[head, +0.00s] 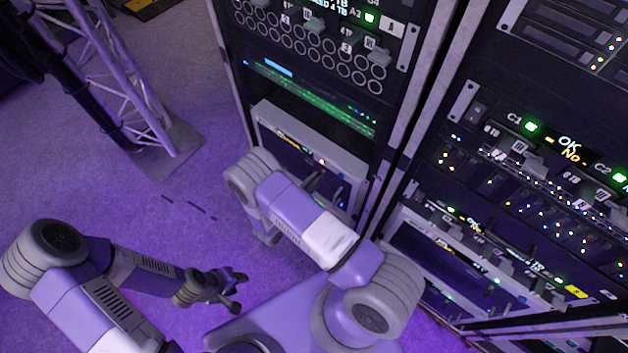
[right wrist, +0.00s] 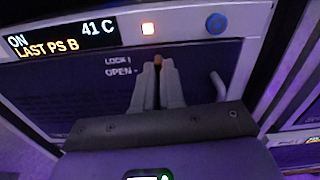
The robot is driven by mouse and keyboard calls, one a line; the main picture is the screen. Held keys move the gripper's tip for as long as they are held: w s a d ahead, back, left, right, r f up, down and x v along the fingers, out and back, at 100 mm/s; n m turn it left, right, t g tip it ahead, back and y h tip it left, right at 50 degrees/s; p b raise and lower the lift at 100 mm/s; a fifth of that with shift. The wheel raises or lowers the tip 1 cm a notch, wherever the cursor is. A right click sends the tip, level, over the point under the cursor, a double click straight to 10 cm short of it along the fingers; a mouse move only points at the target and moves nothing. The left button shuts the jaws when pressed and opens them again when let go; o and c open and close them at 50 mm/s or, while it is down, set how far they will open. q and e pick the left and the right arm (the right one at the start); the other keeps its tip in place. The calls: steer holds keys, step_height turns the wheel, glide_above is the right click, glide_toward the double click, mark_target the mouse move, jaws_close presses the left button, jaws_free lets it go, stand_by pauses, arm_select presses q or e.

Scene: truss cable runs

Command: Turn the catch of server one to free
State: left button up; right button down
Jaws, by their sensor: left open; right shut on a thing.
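A server with a light grey front frame (head: 273,121) sits low in the left rack; no number is readable on it. In the right wrist view its front (right wrist: 185,20) shows a display (right wrist: 62,38) reading "ON", "41 C" and "LAST PS B". My right gripper (right wrist: 158,72) is shut on the small catch (right wrist: 158,60), whose brownish tip shows between the fingers beside the "LOCK" and "OPEN" labels. The rest of the catch is hidden, so its exact angle cannot be told. My left gripper (head: 228,288) is open and empty above the floor, away from the racks.
A second rack (head: 520,200) is on the right. A truss tower (head: 135,85) stands at left; open floor lies between.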

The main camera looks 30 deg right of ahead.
steer(key=shift+w+f+n+p, duration=0.1)
steer(key=shift+n+p, duration=0.15)
steer(key=shift+n, duration=3.95)
steer(key=shift+w+f+n+p, duration=0.1)
steer(key=shift+n+p, duration=0.15)
steer(key=shift+n, duration=3.95)
steer(key=shift+s, duration=0.1)
steer(key=c, duration=1.2)
jaws_free()
steer(key=shift+c, duration=0.2)
steer(key=p+v, duration=0.1)
steer(key=v, duration=0.6)
steer(key=shift+a, duration=0.3)
steer(key=shift+s, duration=0.1)
